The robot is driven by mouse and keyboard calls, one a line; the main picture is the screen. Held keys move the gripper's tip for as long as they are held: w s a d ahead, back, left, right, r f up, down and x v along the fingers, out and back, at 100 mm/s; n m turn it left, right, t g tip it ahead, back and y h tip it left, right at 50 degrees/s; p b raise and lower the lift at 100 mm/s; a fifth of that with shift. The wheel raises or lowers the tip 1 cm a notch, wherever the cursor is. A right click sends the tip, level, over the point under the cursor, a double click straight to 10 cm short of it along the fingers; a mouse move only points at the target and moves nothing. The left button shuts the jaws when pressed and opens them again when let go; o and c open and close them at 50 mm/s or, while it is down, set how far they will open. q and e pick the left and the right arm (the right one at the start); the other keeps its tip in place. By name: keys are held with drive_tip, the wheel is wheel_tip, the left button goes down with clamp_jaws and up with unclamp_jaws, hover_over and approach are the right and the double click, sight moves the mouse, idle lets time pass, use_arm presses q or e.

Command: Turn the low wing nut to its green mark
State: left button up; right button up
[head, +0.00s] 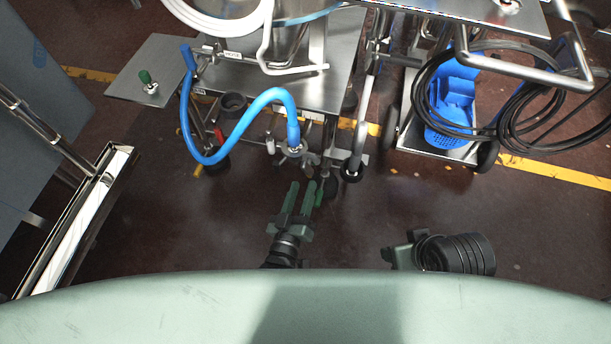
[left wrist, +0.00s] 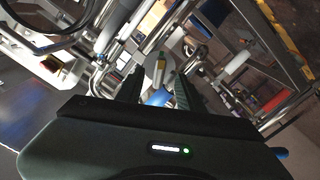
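A metal clamp fitting (head: 291,150) with small lugs sits at the lower end of a blue hose (head: 268,97), at the front edge of a steel machine. I cannot make out for sure which part is the low wing nut, and I cannot make out its green mark. My left gripper (head: 302,184) is open, its two green fingers pointing at the machine, just short of the clamp and apart from it. In the left wrist view the fingers (left wrist: 155,82) stand apart with metal parts beyond them. My right gripper (head: 386,258) is low at the right, away from the machine, its fingers hardly visible.
A caster wheel (head: 352,172) stands right of the clamp. A trolley with a blue bin (head: 452,105) and coiled black cable (head: 510,112) stands at the right. The dark floor (head: 215,225) in front is clear.

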use_arm(q)
drive_tip(key=shift+v, duration=1.5)
drive_tip(key=shift+w, duration=0.1)
